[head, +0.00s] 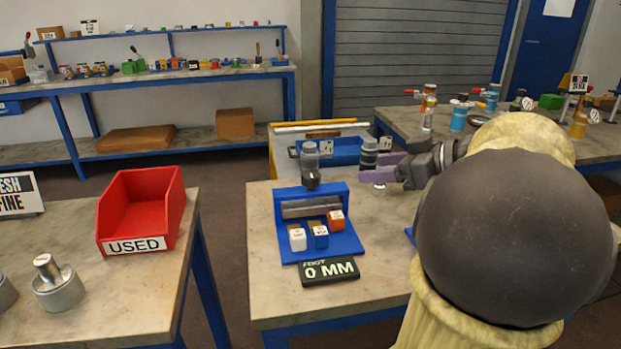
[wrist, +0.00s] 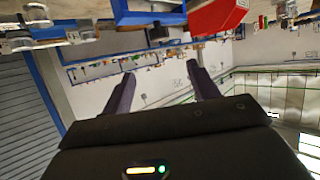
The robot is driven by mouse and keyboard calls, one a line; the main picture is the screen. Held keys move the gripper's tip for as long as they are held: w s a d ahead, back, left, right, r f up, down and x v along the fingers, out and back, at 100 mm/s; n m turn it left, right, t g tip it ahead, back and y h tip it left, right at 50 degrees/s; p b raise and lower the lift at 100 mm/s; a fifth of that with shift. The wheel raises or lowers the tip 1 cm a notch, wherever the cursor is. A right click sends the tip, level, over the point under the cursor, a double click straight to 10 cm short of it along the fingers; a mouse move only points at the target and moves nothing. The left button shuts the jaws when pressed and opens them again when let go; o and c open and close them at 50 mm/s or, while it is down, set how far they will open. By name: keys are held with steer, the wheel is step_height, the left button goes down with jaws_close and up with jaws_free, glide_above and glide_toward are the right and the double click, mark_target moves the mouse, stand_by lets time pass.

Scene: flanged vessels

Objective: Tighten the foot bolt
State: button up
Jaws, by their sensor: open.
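My gripper (head: 383,170) shows at the centre right in the head view, its purple fingers pointing left. In the wrist view my gripper (wrist: 161,71) has its two fingers wide apart with nothing between them. A black sign reading "FOOT 0 MM" (head: 330,270) lies at the front of the middle bench. Behind it is a blue fixture (head: 347,246) with a grey bar (head: 310,208). A small silver piece (head: 379,188) sits just below the fingers, partly hidden. I cannot tell which part is the foot bolt.
White, blue and orange blocks (head: 336,219) sit on the fixture. A grey-topped vessel (head: 310,160) stands behind it, and a dark bottle (head: 369,153) stands close beside the fingers. A red "USED" bin (head: 165,215) is on the left bench. The middle bench's front right is bare.

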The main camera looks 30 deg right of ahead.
mark_target(314, 175)
steer(key=shift+w, duration=0.1)
steer(key=b+x, duration=0.1)
steer(key=x, duration=1.6)
steer(key=shift+f+b, duration=0.25)
steer(key=shift+b, duration=0.1)
steer(key=shift+a, duration=0.1)
steer(key=c, duration=1)
